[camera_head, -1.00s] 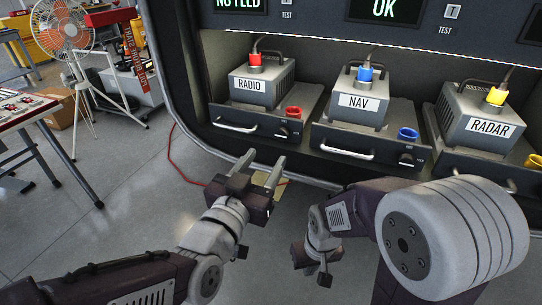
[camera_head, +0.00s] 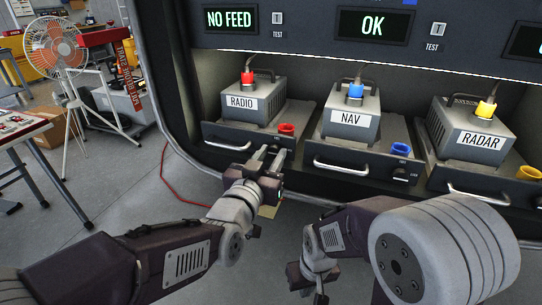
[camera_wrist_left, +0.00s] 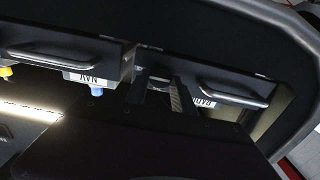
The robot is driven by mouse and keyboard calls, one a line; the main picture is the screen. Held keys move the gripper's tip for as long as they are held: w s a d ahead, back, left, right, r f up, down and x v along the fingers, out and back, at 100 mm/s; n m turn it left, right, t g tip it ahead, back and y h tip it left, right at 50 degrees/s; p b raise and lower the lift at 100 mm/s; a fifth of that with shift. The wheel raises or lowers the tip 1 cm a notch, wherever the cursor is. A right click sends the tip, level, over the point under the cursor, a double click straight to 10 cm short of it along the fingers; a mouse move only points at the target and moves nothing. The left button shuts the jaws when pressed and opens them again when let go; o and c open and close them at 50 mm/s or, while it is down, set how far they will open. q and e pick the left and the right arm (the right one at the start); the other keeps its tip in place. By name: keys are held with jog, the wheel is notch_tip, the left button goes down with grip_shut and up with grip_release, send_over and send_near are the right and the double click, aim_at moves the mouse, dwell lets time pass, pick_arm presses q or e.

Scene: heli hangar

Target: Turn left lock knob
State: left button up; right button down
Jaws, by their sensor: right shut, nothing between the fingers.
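The radio tray (camera_head: 225,136) is on the left of the rack, with a silver handle and a red cap (camera_head: 287,129). Its lock knob is on the right of the tray front, mostly hidden behind my left gripper in the head view. My left gripper (camera_head: 268,153) is open, its fingertips close to the tray front at the knob. In the left wrist view, a small dark knob (camera_wrist_left: 158,82) shows between the two fingers (camera_wrist_left: 157,98); I cannot tell if they touch it. My right gripper (camera_head: 314,282) is shut and empty, low in front of the rack.
The NAV tray (camera_head: 345,151) with its own knob (camera_head: 401,174) and the radar tray (camera_head: 465,181) are to the right. Tray handles stick out. A fan (camera_head: 58,45) and a table (camera_head: 22,131) stand at left.

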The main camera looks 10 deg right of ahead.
pick_arm(q)
grip_shut()
jog(key=n+b, duration=0.3)
jog(key=shift+f, duration=0.2)
jog(key=n+b, duration=0.5)
jog(key=n, duration=0.1)
jog(key=shift+a+f+n, duration=0.1)
jog(key=shift+n, duration=0.2)
jog(key=n+b, duration=0.3)
jog(key=n, duration=0.1)
jog(key=shift+n+b, duration=1.05)
jog(key=shift+n, duration=1.05)
